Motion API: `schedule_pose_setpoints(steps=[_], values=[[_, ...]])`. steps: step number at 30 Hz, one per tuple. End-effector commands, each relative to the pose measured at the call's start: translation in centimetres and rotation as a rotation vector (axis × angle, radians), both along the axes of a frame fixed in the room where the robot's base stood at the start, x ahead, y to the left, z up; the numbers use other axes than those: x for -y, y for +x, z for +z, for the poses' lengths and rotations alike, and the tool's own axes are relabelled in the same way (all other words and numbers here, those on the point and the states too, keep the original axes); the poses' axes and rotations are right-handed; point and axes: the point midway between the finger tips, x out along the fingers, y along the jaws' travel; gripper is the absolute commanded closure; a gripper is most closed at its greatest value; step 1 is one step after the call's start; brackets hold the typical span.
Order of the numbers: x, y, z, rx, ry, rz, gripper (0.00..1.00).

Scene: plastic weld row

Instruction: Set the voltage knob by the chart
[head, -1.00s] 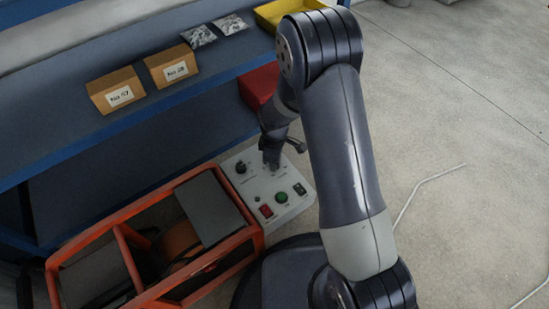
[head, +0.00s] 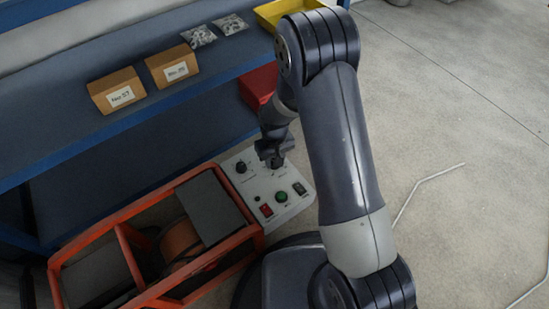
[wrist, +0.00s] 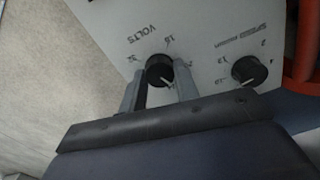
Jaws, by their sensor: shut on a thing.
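The voltage knob (wrist: 159,69) is black and round, under the upside-down word VOLTS on the white control panel (head: 293,180). My gripper (wrist: 160,80) is shut on it, one grey finger on each side. A pale mark on the knob points toward the lower right in the wrist view. Some scale numbers show around it, partly hidden by the fingers. In the head view my gripper (head: 272,160) covers this knob. No chart can be made out in either view.
A second black knob (wrist: 249,71), for speed, sits beside it. The panel also has a red switch (head: 266,210), a green button (head: 281,197) and a dark switch (head: 299,188). An orange frame (head: 215,257) adjoins the panel. A blue bench (head: 190,92) with labelled boxes (head: 172,68) stands behind.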

Motion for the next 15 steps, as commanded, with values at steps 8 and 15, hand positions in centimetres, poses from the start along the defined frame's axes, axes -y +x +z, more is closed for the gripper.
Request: schedule_pose_setpoints(steps=[8, 15], values=[[-0.01, 0.05, 0.04, 0.002, 0.001, -0.261, 0.93], [0.0, 0.05, 0.04, 0.002, 0.001, -0.488, 0.93]])
